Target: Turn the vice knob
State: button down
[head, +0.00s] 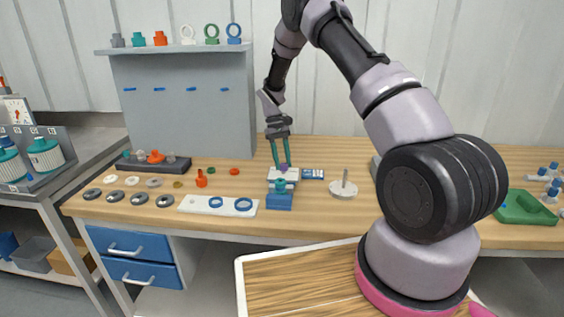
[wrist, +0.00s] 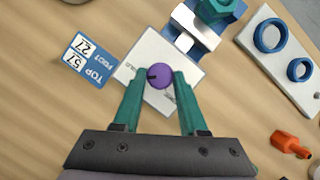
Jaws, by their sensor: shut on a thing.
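The vice knob is the round purple knob (wrist: 159,76) with a dark mark on its left side, in the wrist view. It sits over a white square plate (wrist: 148,52) of the vice. In the head view the knob (head: 284,167) is small, at the fingertips. My gripper (wrist: 159,78) has its two teal fingers on either side of the knob and is shut on it. In the head view my gripper (head: 282,165) reaches down to the vice on the bench. A blue block (head: 279,201) with a teal part on top stands at the front of the vice.
A blue and white label card (wrist: 87,60) lies left of the vice in the wrist view. A white plate with two blue rings (wrist: 285,60) and an orange piece (wrist: 291,143) lie to the right. A round base with a pin (head: 343,188) stands nearby in the head view.

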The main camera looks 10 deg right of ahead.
jog(key=shift+d+m+y, duration=0.1)
jog(key=shift+m+y, duration=0.5)
jog(key=shift+m, duration=0.9)
jog(key=shift+c, duration=2.2)
grip_release()
jog(key=v, duration=1.1)
